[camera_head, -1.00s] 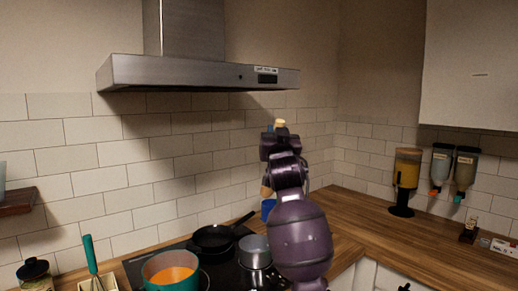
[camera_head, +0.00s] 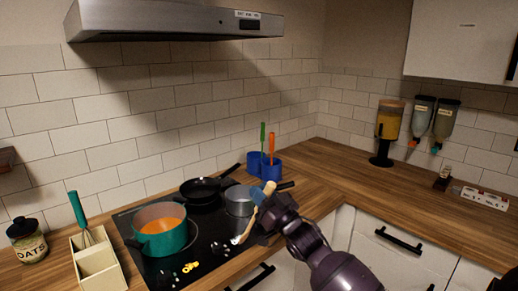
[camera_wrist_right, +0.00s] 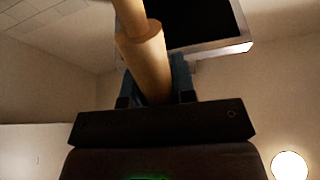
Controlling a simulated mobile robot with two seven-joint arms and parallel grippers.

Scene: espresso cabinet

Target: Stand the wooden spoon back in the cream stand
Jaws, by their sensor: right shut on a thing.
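The wooden spoon (camera_head: 247,228) is in my right gripper (camera_head: 262,198), held tilted above the front right of the hob. In the right wrist view its thick, round wooden handle (camera_wrist_right: 142,55) runs between the blue-grey fingers of the gripper (camera_wrist_right: 154,80). The fingers are shut on it. The cream stand (camera_head: 100,262) is on the counter left of the hob, well to the left of the gripper. A teal-handled whisk (camera_head: 78,212) stands in its back part; a front compartment looks empty. My left gripper is not in view.
A teal pot (camera_head: 162,240) with orange contents, a black pan (camera_head: 205,190) and a grey saucepan (camera_head: 238,202) stand on the hob, between gripper and stand. A blue holder (camera_head: 272,170) with green and orange utensils stands behind. An oats jar (camera_head: 30,247) is left of the stand.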

